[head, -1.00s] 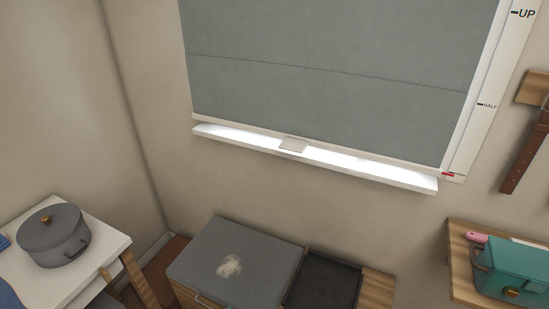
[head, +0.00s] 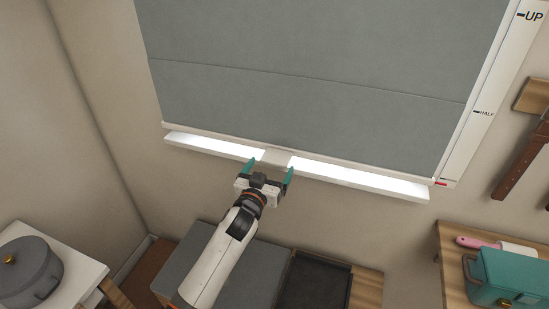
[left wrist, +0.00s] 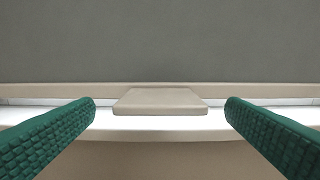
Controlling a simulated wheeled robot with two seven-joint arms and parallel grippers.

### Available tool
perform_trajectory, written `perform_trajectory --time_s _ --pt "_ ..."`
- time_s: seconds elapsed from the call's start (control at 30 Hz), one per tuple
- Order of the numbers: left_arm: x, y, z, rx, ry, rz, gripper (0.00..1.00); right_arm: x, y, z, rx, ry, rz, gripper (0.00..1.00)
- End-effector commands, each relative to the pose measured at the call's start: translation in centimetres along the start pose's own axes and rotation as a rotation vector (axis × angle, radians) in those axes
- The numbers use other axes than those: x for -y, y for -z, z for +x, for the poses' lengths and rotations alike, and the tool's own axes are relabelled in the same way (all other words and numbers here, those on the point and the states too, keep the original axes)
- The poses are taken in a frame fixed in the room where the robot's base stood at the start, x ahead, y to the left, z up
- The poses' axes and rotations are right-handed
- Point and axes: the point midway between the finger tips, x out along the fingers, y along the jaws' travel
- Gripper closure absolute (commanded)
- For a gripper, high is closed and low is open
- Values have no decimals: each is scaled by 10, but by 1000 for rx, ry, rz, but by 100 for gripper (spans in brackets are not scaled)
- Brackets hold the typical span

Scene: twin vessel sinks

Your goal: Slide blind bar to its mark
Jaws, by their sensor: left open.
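The grey blind (head: 310,65) hangs low over the window, with its pale bottom bar (head: 345,165) just above the sill. A beige tab (head: 277,158) sits at the middle of the bar; it also shows in the left wrist view (left wrist: 160,101). My left gripper (head: 271,173) is open, its teal fingers on either side of the tab and apart from it. A scale strip (head: 480,110) at the right has UP and HALF marks. A red pointer (head: 442,184) is at the strip's bottom, well below HALF. My right gripper is not in view.
The white sill (head: 370,182) runs under the bar. Below stand a grey-topped cabinet (head: 255,275) and a dark tray (head: 315,283). A grey pot (head: 28,270) is at left; a teal pot (head: 505,277) on a wooden shelf and a hanging brown strap (head: 520,165) are at right.

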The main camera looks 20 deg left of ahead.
Motion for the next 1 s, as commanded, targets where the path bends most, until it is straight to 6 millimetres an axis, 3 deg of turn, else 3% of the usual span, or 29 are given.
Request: perform_trajectory --time_s 0.1,0.23,0.63,1.0 --pt "0 -1 22 0 0 -1 5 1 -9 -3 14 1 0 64" --pt "0 0 35 0 0 0 5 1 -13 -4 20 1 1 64" --pt "0 0 43 -1 1 -1 5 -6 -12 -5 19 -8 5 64" --pt "0 1 43 -1 1 0 64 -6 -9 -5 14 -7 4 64"
